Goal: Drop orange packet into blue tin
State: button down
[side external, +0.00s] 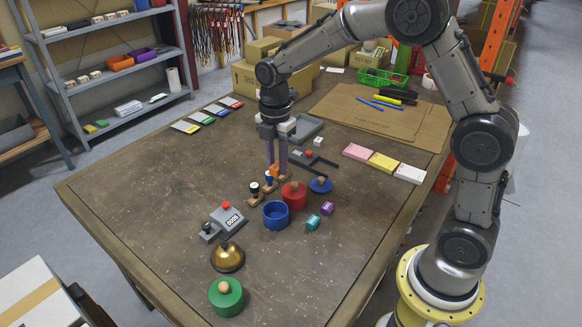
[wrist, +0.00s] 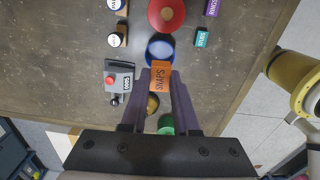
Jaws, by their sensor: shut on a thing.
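The orange packet (side external: 274,171), labelled SNAPS, is between the fingertips of my gripper (side external: 277,166). It also shows in the wrist view (wrist: 160,77), with my gripper (wrist: 161,80) shut on its two sides. It is held above the table. The blue tin (side external: 276,220) stands upright and uncovered, below and nearer the front than the packet in the side view. In the wrist view the blue tin (wrist: 160,42) shows just beyond the packet, which overlaps its near part. A blue lid with a wooden knob (side external: 320,186) lies apart from the tin.
A red lidded tin (side external: 295,200) stands close behind the blue tin. Purple (side external: 327,208) and teal (side external: 313,222) packets lie to its right. A counter (side external: 226,220), brass bell (side external: 227,259) and green lidded tin (side external: 226,303) are nearer the front. Stamps stand beneath my gripper.

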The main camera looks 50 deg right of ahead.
jog(key=shift+s+d+f, duration=0.1)
jog(key=shift+d+f, duration=0.1)
jog(key=shift+f, duration=3.1)
jog(key=c, duration=0.6)
grip_release()
jog(key=shift+r, duration=0.15)
notch_tip(320, 180, up, 14)
jog(key=shift+f, duration=0.15)
